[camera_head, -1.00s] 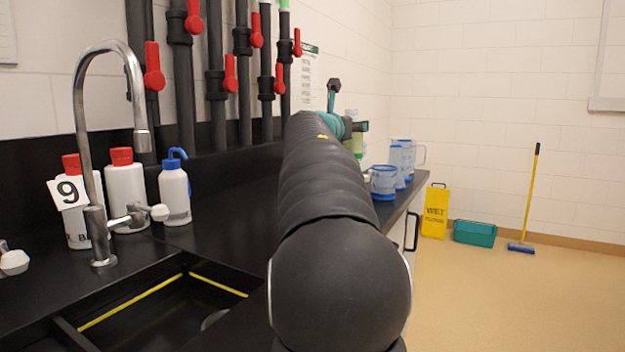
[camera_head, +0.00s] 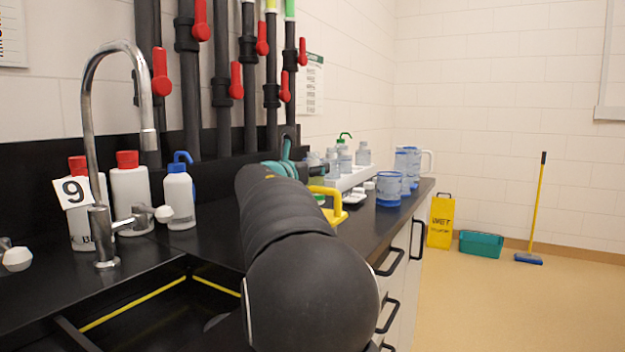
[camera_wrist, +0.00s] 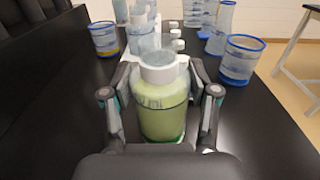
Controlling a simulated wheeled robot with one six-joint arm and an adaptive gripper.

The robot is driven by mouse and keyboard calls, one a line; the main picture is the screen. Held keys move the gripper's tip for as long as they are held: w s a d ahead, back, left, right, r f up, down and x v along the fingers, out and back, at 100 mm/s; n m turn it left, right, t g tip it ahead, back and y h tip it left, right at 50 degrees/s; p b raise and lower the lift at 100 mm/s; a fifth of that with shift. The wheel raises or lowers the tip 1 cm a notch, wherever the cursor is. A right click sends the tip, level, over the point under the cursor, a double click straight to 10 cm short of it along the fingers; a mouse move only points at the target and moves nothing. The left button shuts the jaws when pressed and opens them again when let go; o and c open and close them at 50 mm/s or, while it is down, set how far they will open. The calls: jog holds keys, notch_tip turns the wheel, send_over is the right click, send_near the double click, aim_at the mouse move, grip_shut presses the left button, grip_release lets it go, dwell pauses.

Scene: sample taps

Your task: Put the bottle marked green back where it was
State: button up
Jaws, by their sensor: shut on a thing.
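In the wrist view a clear bottle with a white cap and pale green contents (camera_wrist: 163,112) stands between the two fingers of my gripper (camera_wrist: 163,76). The fingers are shut on its sides. The bottle looks upright, and a bright green edge shows at its base. I cannot tell whether its base touches the black counter. In the head view my arm covers most of the gripper, and the held bottle is not clearly visible. A white rack (camera_head: 350,178) with several clear bottles stands farther along the counter, beyond my gripper.
Blue-marked beakers (camera_head: 389,188) stand near the counter's right edge. A yellow-handled item (camera_head: 333,205) lies beside my arm. Red-handled taps (camera_head: 236,90) line the wall. White bottles (camera_head: 130,190) stand behind the sink faucet (camera_head: 147,110). Black counter (camera_wrist: 255,135) is bare right of the bottle.

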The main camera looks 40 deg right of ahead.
jog(key=shift+f, duration=0.65)
jog(key=shift+r, duration=0.1)
jog(key=o, duration=1.1)
jog(key=shift+f, duration=0.2)
jog(key=shift+c, duration=0.2)
jog(key=o, duration=0.4)
jog(key=shift+o, duration=0.2)
jog(key=shift+r, duration=0.1)
